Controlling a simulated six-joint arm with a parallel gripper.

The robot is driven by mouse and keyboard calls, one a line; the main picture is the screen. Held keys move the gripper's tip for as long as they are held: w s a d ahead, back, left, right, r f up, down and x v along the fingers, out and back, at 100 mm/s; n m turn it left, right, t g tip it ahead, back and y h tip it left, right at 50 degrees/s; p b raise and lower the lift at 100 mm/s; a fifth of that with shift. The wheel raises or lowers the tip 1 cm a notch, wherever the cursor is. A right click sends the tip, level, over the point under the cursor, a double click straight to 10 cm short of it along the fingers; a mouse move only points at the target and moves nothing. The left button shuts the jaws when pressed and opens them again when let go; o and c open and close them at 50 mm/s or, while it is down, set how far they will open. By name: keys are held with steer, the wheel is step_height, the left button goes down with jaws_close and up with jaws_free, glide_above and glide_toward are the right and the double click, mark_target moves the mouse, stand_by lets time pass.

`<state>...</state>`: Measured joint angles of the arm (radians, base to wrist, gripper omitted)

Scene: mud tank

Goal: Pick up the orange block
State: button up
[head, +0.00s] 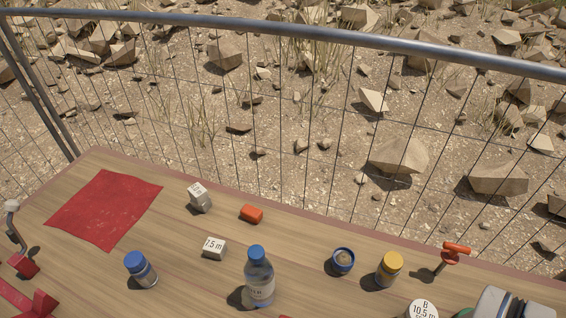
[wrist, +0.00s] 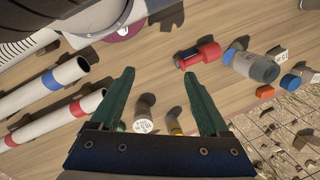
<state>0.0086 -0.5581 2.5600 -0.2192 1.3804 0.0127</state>
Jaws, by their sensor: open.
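The orange block (head: 251,213) lies on the wooden table near its far edge in the head view, right of a grey block. In the wrist view a small orange block (wrist: 265,91) shows at the right, near the table edge. My gripper (wrist: 158,85) is open, with two green fingers spread apart and nothing between the tips. The block is well outside the fingers, to their right. The gripper's fingers do not clearly show in the head view.
A grey block (head: 199,200) and a "7.5 m" block (head: 214,248) lie near the orange block. A bottle (head: 259,280), blue jar (head: 343,260) and yellow-lidded jar (head: 389,268) stand nearer. A red cloth (head: 105,210) lies left. A wire fence (head: 300,30) runs behind.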

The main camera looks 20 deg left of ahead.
stand_by(0.4)
steer(key=w+a+m+g+y, duration=0.25)
steer(key=w+a+y, duration=0.25)
steer(key=w+a, duration=0.4)
steer(key=m+t+y, duration=0.2)
steer(key=m+y, duration=0.3)
steer(key=m, duration=0.2)
glide_toward(253, 211)
steer(key=s+d+r, duration=0.7)
steer(key=s+r, duration=0.1)
steer(key=s, duration=0.1)
steer(key=w+f+m, duration=0.1)
steer(key=w+f, duration=0.1)
steer(key=w+a+f+m+t+y, duration=0.1)
steer(key=w+f, duration=0.1)
steer(key=f, duration=0.1)
steer(key=w+a+f+m+t, duration=0.1)
steer(key=f+m, duration=0.1)
steer(key=shift+w+f+y, duration=0.3)
steer(key=shift+w, duration=0.1)
steer(key=x, duration=0.5)
steer(key=w+x, duration=0.1)
steer(key=x, duration=0.9)
steer(key=shift+w+a, duration=0.2)
jaws_close()
